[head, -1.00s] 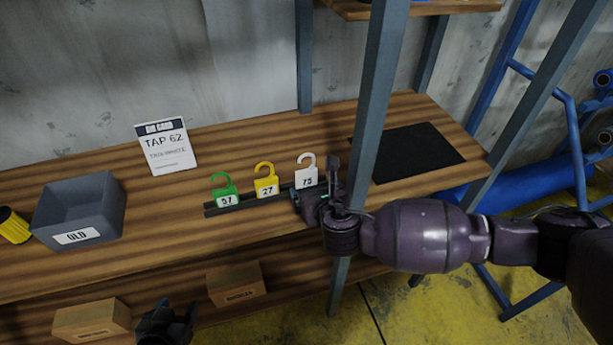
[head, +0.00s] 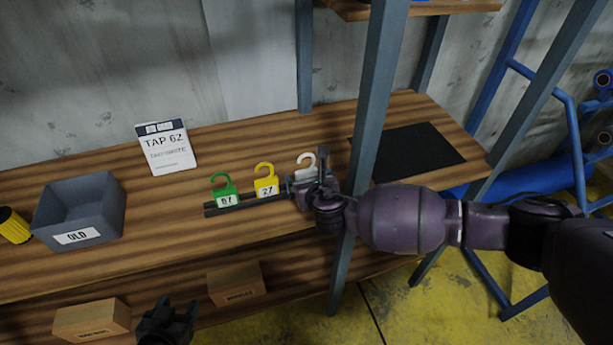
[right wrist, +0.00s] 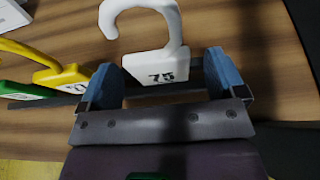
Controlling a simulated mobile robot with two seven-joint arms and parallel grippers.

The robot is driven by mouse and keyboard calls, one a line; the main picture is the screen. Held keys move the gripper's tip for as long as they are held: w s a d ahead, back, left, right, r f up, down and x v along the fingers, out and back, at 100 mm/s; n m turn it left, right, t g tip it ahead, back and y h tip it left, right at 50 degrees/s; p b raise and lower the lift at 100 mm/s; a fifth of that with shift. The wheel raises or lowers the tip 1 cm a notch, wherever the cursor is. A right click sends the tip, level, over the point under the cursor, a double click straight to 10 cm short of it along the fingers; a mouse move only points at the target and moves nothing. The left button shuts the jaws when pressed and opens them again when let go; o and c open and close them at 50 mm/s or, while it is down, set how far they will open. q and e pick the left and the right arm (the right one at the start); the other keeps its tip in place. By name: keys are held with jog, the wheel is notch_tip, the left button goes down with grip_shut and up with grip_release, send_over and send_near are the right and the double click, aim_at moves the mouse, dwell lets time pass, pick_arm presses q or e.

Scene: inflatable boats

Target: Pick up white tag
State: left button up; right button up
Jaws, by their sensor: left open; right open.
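The white tag (head: 306,168), a hook-shaped tag marked 75, stands upright at the right end of a dark rack (head: 240,204) on the wooden bench. My right gripper (head: 306,189) is open in front of it and hides its lower part in the head view. In the right wrist view the white tag (right wrist: 155,65) stands at the opening between the two blue fingers (right wrist: 165,85), which are apart on either side of its lower body. I cannot tell whether they touch it. My left gripper (head: 167,322) is open and empty, low at the bottom of the head view.
A yellow tag (head: 266,186) and a green tag (head: 225,197) stand left of the white one. A grey bin (head: 80,212) marked OLD and a sign (head: 167,148) are further left. A blue-grey post (head: 375,90) rises close to my right gripper. A black mat (head: 408,152) lies right.

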jog(key=c, duration=1)
